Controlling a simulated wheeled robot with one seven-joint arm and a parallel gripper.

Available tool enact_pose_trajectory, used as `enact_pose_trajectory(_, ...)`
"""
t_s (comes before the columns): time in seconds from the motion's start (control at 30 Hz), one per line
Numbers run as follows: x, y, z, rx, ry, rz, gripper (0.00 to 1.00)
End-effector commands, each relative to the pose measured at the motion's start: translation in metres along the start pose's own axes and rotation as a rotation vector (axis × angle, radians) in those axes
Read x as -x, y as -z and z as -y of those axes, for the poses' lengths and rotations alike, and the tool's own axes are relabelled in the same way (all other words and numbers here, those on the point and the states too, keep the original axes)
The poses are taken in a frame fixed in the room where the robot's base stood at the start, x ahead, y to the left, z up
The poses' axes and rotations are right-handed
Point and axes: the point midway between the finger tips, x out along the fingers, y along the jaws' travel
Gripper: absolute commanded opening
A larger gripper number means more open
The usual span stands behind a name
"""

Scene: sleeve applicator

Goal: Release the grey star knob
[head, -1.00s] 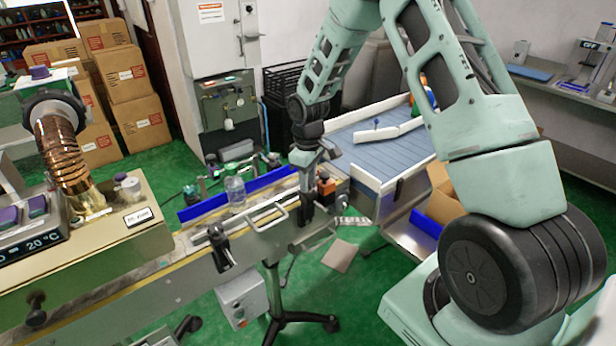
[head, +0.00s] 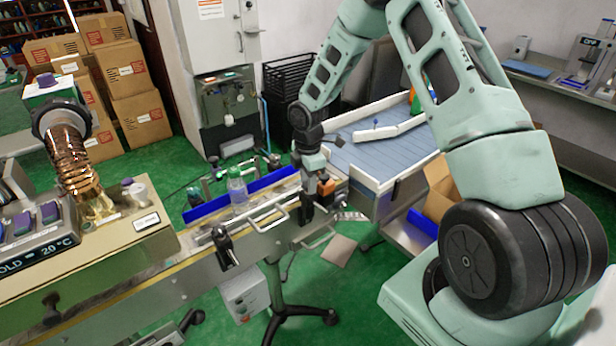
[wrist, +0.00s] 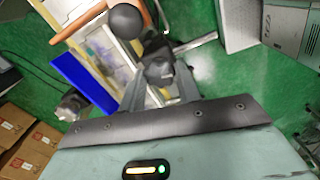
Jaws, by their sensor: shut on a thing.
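My gripper (head: 309,180) points down at the right end of the conveyor (head: 268,222), beside its near rail. In the wrist view, my gripper (wrist: 160,80) has its two fingers closed on the sides of a dark grey star knob (wrist: 158,66). In the head view the knob is small and mostly hidden by the fingers and the dark clamp around it, so its lobes cannot be made out.
A clear bottle (head: 238,192) stands on the conveyor beside a blue guide rail (head: 270,182). An orange-topped part (head: 325,185) is close to my gripper's right. Another black clamp (head: 223,246) is on the near rail. A blue-topped table (head: 372,152) lies behind.

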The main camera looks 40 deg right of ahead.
Motion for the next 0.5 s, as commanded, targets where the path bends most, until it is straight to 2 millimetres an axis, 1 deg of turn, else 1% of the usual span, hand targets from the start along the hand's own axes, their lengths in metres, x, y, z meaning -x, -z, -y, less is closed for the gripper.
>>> enact_pose_trajectory(0.03, 0.0023, -0.0014, 0.0, 0.033, 0.001, 0.001, 0.1)
enact_pose_trajectory(0.2, 0.0016, -0.001, -0.0001, 0.134, 0.001, 0.001, 0.1)
enact_pose_trajectory(0.5, 0.001, -0.0015, -0.0005, 0.227, 0.0, 0.002, 0.1)
